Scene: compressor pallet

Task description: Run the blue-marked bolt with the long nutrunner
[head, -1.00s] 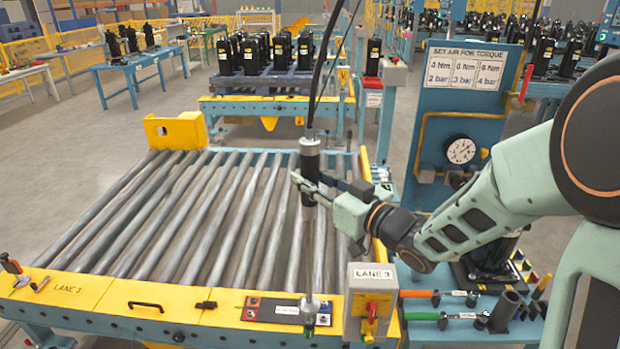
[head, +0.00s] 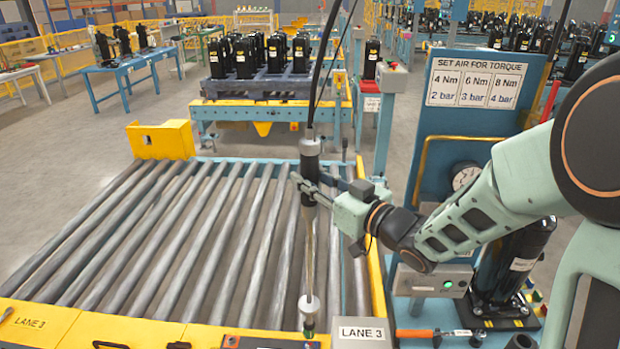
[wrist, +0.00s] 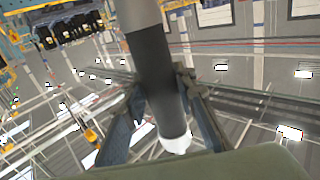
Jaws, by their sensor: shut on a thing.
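The long nutrunner (head: 310,149) hangs upright from a dark cable. It has a grey and black body, a thin shaft and a pale lower end with green at its tip. My gripper (head: 308,188) is shut on the black part of the body. In the wrist view, the two fingers of my gripper (wrist: 163,88) close on both sides of the nutrunner (wrist: 152,62). The lower end is above the yellow front edge of the roller conveyor. A black compressor (head: 515,255) stands on the bench at right. I cannot make out the blue-marked bolt.
The roller conveyor (head: 190,230) is empty. The LANE 3 box (head: 360,333) stands near the nutrunner's lower end. A torque board (head: 474,85), a gauge (head: 465,176) and an orange-handled tool (head: 415,333) are at right. A pallet (head: 262,86) of compressors stands behind.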

